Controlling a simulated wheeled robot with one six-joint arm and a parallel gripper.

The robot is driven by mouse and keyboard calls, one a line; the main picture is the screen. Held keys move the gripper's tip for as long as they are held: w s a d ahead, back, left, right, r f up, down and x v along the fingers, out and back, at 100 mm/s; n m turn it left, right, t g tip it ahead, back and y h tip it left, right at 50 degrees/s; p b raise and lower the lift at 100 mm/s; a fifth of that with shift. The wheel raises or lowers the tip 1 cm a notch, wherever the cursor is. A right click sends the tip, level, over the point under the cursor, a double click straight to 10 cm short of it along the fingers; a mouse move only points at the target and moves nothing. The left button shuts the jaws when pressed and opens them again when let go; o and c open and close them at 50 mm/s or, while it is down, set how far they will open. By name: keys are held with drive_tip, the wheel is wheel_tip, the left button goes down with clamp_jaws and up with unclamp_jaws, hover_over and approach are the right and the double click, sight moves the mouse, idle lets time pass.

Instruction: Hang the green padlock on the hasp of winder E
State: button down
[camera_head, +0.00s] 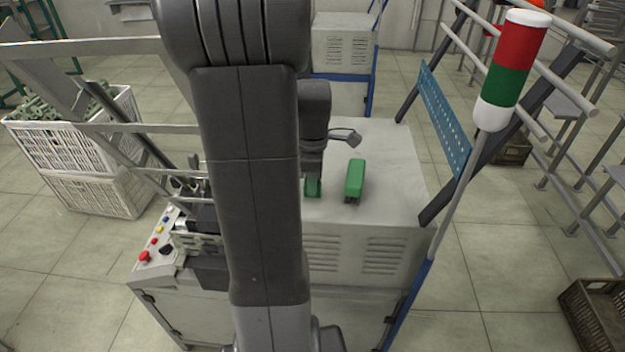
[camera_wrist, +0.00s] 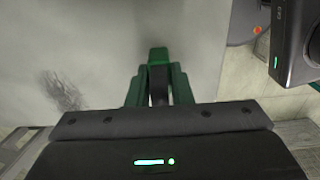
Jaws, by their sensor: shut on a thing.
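My gripper (camera_wrist: 158,75) points at a pale surface in the wrist view and is shut on a green thing, which I take as the green padlock (camera_wrist: 158,54). Its bright green part shows at the fingertips, with a dark piece between the dark green fingers. In the head view a small green part (camera_head: 312,187) shows low beside my arm, over the machine's pale top (camera_head: 390,150). My arm hides most of it. I cannot make out the hasp or a letter E on this machine.
A green block (camera_head: 355,178) shows over the top, right of my gripper. A red, green and white signal light (camera_head: 511,70) stands at the right, beside a blue perforated panel (camera_head: 445,118). Coloured buttons (camera_head: 155,240) are at the left front. White crates (camera_head: 85,150) stand left.

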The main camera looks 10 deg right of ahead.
drive_tip(key=shift+f, duration=0.1)
drive_tip(key=c, duration=1.3)
unclamp_jaws()
wheel_tip(320, 180, up, 12)
drive_tip(key=shift+r, duration=0.2)
drive_tip(key=shift+f, duration=0.1)
